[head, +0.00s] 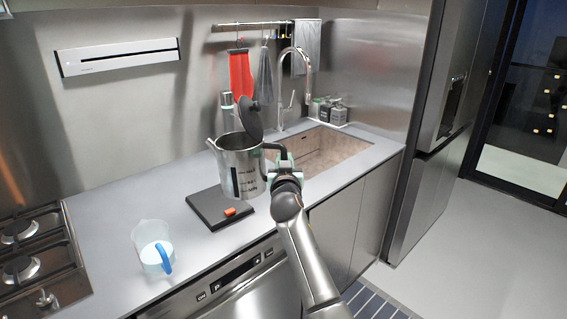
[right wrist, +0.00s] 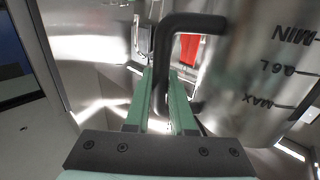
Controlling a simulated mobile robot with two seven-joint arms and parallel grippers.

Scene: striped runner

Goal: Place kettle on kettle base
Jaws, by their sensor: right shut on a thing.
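The kettle (head: 238,165) is a steel jug with its dark lid tipped open. It stands upright in the head view over the back right part of the kettle base (head: 203,208). The base is a flat dark square plate with a small orange-red switch (head: 230,211). I cannot tell whether the kettle's bottom touches it. My right gripper (head: 277,168) is to the right of the kettle, shut on its black handle. In the right wrist view the green fingers (right wrist: 166,90) straddle the handle (right wrist: 190,22), and the kettle's side (right wrist: 255,75) shows level marks. My left gripper is out of view.
A clear measuring jug (head: 153,246) with a blue handle stands on the counter (head: 105,215) at the left front. A gas hob (head: 35,262) is at far left. The sink (head: 330,147) and tap (head: 297,60) are behind and right of the kettle.

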